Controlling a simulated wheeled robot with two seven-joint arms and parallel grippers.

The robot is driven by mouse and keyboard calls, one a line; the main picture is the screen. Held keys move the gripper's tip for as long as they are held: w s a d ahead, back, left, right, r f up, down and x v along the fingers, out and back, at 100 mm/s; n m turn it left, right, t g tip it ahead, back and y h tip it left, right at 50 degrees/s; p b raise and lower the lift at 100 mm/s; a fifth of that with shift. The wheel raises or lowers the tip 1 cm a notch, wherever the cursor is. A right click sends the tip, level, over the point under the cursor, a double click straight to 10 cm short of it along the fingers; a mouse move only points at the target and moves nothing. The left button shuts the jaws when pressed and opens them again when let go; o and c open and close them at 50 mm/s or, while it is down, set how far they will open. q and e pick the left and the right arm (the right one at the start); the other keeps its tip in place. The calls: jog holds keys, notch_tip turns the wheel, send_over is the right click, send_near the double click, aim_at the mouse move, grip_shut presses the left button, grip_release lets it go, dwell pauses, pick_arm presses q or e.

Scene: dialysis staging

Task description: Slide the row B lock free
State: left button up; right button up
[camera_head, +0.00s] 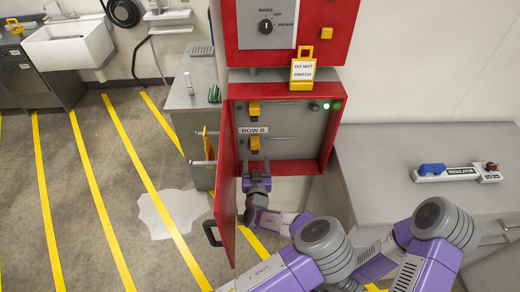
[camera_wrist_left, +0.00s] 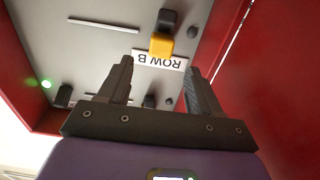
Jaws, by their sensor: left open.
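The row B lock (camera_head: 255,143) is a small yellow block below the white ROW B label (camera_head: 254,130), on the grey panel inside the open red box. In the left wrist view, the yellow lock (camera_wrist_left: 160,45) appears beside a black part, above the upside-down ROW B label (camera_wrist_left: 170,62). My left gripper (camera_head: 257,179) is in front of the panel, below the lock in the head view. In the wrist view, its jaws (camera_wrist_left: 160,68) are apart with nothing held, and the lock appears just beyond the tips. My right gripper does not show.
The red box door (camera_head: 225,195) hangs open left of my left gripper. Another yellow block (camera_head: 254,107) sits above the label. A yellow DO NOT SWITCH tag (camera_head: 303,70) hangs above.

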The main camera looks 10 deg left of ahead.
aim_at(255, 147)
pick_arm(q)
jog(key=x, duration=0.7)
jog(key=shift+w+a, duration=0.2)
jog(key=shift+c, duration=0.2)
jog(key=shift+b, duration=0.3)
grip_shut()
